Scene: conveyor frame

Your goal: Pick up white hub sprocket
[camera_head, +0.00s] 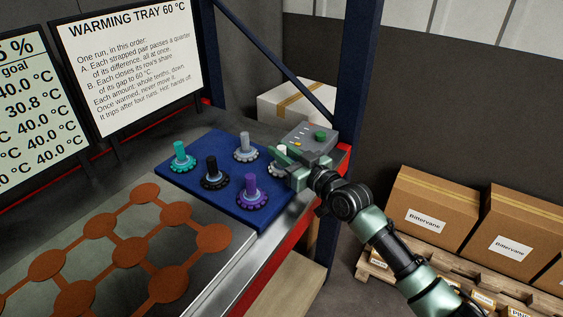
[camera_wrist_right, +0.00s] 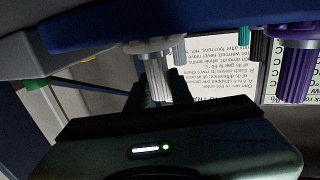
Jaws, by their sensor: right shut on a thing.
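The white hub sprocket (camera_head: 278,168) is at the right corner of the blue mat (camera_head: 222,203), partly hidden by my right gripper (camera_head: 284,156). The gripper is shut on its pale hub. In the right wrist view, which looks upside down, the pale hub (camera_wrist_right: 158,82) stands between the fingers, with its toothed disc close to the mat. I cannot tell whether the disc touches the mat. My left gripper is not in view.
Other sprockets on the mat have grey (camera_head: 245,148), teal (camera_head: 180,156), black (camera_head: 212,174) and purple (camera_head: 252,191) hubs. A grey box with a green button (camera_head: 316,146) stands behind the gripper. A plate with orange discs (camera_head: 128,250) lies in front. A blue post (camera_head: 355,75) rises behind.

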